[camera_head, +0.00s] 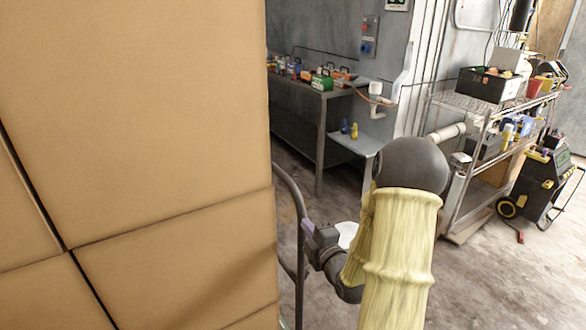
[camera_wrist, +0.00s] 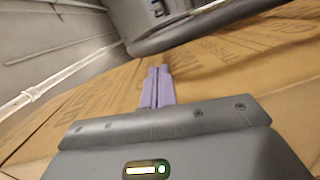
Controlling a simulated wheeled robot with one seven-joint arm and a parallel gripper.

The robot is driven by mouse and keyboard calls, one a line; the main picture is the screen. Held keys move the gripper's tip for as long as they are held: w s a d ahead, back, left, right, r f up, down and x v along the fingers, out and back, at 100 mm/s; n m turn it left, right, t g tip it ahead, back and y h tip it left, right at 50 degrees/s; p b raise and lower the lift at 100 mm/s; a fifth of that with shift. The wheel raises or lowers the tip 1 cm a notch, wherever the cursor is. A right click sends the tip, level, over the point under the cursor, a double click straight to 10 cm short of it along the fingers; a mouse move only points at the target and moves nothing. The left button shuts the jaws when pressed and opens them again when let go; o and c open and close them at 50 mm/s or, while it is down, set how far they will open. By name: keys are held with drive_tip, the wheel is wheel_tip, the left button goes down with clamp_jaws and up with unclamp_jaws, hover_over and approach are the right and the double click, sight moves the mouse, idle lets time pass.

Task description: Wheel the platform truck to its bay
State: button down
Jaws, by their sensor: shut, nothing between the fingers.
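Brown cardboard boxes (camera_head: 150,110) are stacked high and fill the left side of the head view. A grey curved tube handle (camera_head: 299,255), seemingly the platform truck's, stands at their right edge. The truck's deck and wheels are hidden or out of view. My gripper (camera_head: 308,227) is beside the upper part of the handle; I cannot tell whether it touches. In the wrist view, the purple fingers of my gripper (camera_wrist: 158,72) are closed together with nothing between them. Printed cardboard (camera_wrist: 225,65) lies beyond and around them. No bay marking shows.
A steel workbench (camera_head: 320,97) with several colourful items stands against the back wall. A wire shelf rack (camera_head: 470,103) with bins and tools stands at the right. A dark wheeled machine (camera_head: 535,180) is beside it. Concrete floor (camera_head: 500,270) is clear at the lower right.

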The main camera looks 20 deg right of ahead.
wheel_tip(320, 180, up, 7)
drive_tip(key=a+m+h+p, duration=0.1)
drive_tip(key=h+p, duration=0.1)
drive_tip(key=p, duration=0.3)
drive_tip(key=shift+w+f+m, duration=0.2)
drive_tip(key=shift+m, duration=0.1)
drive_tip(key=shift+w, duration=0.1)
